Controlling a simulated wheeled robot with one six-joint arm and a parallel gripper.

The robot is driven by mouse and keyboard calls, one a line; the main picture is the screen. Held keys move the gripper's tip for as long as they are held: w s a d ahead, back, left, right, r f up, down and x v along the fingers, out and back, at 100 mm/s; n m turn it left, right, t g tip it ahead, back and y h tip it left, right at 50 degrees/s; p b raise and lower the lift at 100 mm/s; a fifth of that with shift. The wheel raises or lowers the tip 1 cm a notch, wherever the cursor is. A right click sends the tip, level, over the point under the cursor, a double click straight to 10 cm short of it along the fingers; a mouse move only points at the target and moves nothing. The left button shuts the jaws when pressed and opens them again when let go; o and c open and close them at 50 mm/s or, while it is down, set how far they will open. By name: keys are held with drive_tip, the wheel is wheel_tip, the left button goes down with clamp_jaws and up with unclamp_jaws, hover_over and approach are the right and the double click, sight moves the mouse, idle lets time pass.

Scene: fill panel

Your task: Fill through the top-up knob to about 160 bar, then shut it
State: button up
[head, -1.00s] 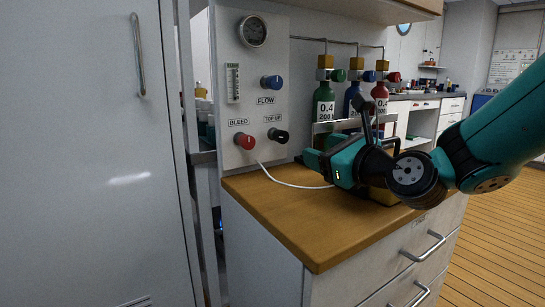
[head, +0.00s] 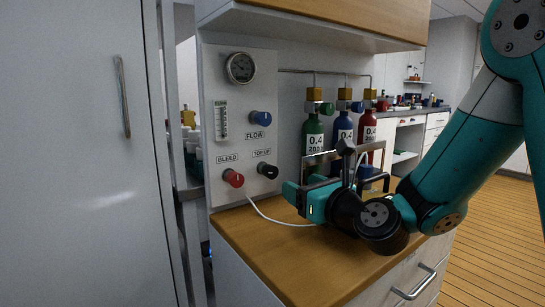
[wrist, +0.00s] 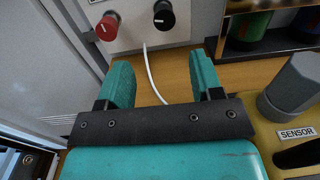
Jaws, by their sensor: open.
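The black TOP UP knob (head: 267,170) sits at the lower right of the white panel (head: 220,135); it also shows at the top of the wrist view (wrist: 164,17). The round pressure gauge (head: 240,67) is at the panel's top; its reading is too small to tell. My gripper (head: 296,190) is open and empty, to the right of and a little below the knob and apart from it. In the wrist view its two teal fingers (wrist: 158,82) stand apart, with the knob beyond them.
The red BLEED knob (head: 233,178) is left of the black one, and the blue FLOW knob (head: 261,118) is above. Green (head: 313,135), blue (head: 342,128) and red (head: 368,130) bottles stand behind my gripper. A white hose (head: 275,218) lies on the wooden counter (head: 260,245).

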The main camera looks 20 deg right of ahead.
sight(273, 171)
drive_tip(key=p+x, duration=1)
drive_tip(key=x, duration=0.1)
drive_tip(key=shift+w+d+r+p, duration=0.15)
drive_tip(key=shift+d+p, duration=0.05)
drive_tip(key=shift+p, duration=0.2)
drive_tip(key=shift+w+a+p, duration=0.15)
drive_tip(key=shift+w+p, duration=0.3)
drive_tip(key=shift+w, duration=0.15)
drive_tip(key=shift+f, duration=0.25)
drive_tip(key=c, duration=0.9)
